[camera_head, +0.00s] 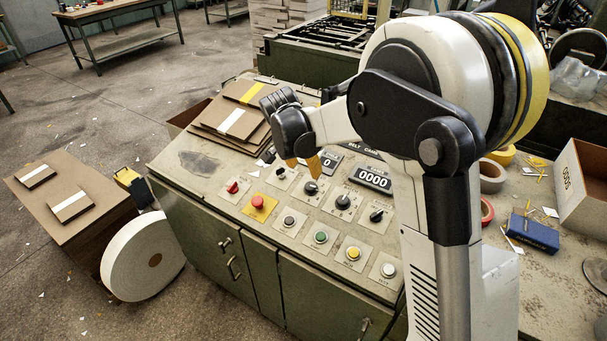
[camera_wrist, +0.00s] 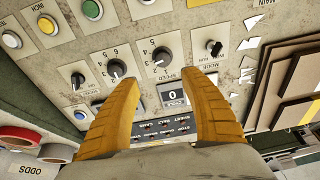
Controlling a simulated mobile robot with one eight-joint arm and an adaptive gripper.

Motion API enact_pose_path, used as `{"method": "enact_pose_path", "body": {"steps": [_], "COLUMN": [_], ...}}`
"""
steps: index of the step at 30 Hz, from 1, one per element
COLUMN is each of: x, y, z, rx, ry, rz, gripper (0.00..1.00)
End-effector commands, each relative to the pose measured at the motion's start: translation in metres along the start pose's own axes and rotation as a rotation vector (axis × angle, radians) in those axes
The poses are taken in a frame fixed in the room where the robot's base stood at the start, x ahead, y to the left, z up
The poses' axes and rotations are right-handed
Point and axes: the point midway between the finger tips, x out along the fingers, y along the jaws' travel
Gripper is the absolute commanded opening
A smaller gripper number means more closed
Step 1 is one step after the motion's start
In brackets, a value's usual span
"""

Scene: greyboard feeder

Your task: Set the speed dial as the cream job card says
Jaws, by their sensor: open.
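The speed dial (camera_wrist: 162,57) is a black round knob on a pale plate with numbers around it. It lies between and just beyond my fingertips in the wrist view, and shows on the console (camera_head: 211,240) in the head view (camera_head: 311,187). I cannot read its pointer setting surely. My gripper (camera_wrist: 167,80) is open, with orange fingers apart and nothing between them. In the head view my gripper (camera_head: 303,163) is above the console, close to the dial's back side; I cannot tell whether it touches. I cannot make out a cream job card in either view.
A similar numbered knob (camera_wrist: 116,68) and the mode switch (camera_wrist: 214,47) flank the dial. A red mushroom button (camera_head: 258,201) and coloured push buttons sit nearer the console's front. Banded boards (camera_head: 232,122) lie at its back left. An ODDS carton (camera_head: 580,185) stands right.

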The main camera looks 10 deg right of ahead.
Motion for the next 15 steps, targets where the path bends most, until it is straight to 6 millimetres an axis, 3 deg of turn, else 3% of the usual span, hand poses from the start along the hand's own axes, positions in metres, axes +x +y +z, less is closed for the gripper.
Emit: {"method": "enact_pose_path", "body": {"steps": [8, 15], "x": [0.031, 0.078], "y": [-0.009, -0.008], "z": [0.002, 0.003], "rx": [0.041, 0.04], "ry": [0.003, 0.003], "rz": [0.022, 0.02], "gripper": [0.53, 0.53]}}
